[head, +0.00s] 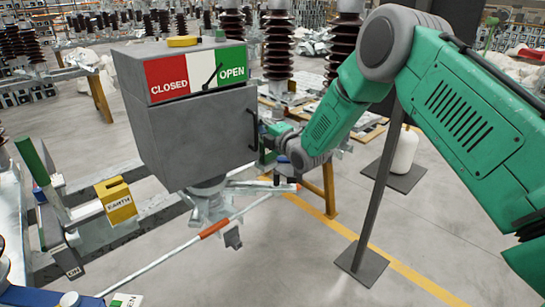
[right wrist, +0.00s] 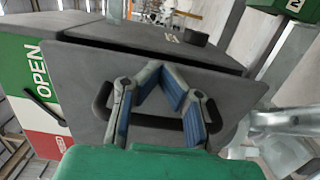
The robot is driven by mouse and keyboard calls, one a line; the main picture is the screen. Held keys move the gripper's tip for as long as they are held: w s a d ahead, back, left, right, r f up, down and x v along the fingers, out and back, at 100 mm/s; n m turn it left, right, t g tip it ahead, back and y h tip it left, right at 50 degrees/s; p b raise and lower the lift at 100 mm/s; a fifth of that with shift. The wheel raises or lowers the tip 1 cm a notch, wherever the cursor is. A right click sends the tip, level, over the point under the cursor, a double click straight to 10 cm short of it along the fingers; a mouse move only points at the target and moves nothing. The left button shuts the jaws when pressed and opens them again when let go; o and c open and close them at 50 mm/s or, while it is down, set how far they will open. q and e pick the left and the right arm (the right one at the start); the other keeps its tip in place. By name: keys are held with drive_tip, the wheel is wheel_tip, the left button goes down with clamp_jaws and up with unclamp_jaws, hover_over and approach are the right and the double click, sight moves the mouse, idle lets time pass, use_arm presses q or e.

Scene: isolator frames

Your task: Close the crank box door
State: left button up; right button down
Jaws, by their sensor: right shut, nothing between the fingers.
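The grey crank box (head: 195,135) stands on a metal post left of centre in the head view, with a red CLOSED and green OPEN label near its top. Its black door handle (head: 253,130) shows at the right edge. In the right wrist view, the grey door panel (right wrist: 90,75) fills the middle, with a dark seam along its top edge; I cannot tell whether it is fully closed. My right gripper (right wrist: 161,76) is shut and empty, its blue-padded fingers in front of the black handle (right wrist: 150,122). In the head view the right gripper (head: 268,138) is beside the box, partly hidden.
A black stand (head: 375,190) rises just right of my right gripper. A white and orange rod (head: 215,228) slants below the box. A yellow EARTH block (head: 116,200) is at the left. A white bottle (head: 404,150) stands behind the black stand. The floor at front centre is mostly clear.

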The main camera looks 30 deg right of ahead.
drive_tip(key=shift+y, duration=0.3)
drive_tip(key=w, duration=0.1)
drive_tip(key=w+b, duration=0.2)
drive_tip(key=w, duration=0.1)
drive_tip(key=shift+a+r, duration=0.15)
drive_tip(key=shift+r, duration=0.15)
drive_tip(key=shift+w, duration=0.15)
drive_tip(key=shift+f, duration=0.1)
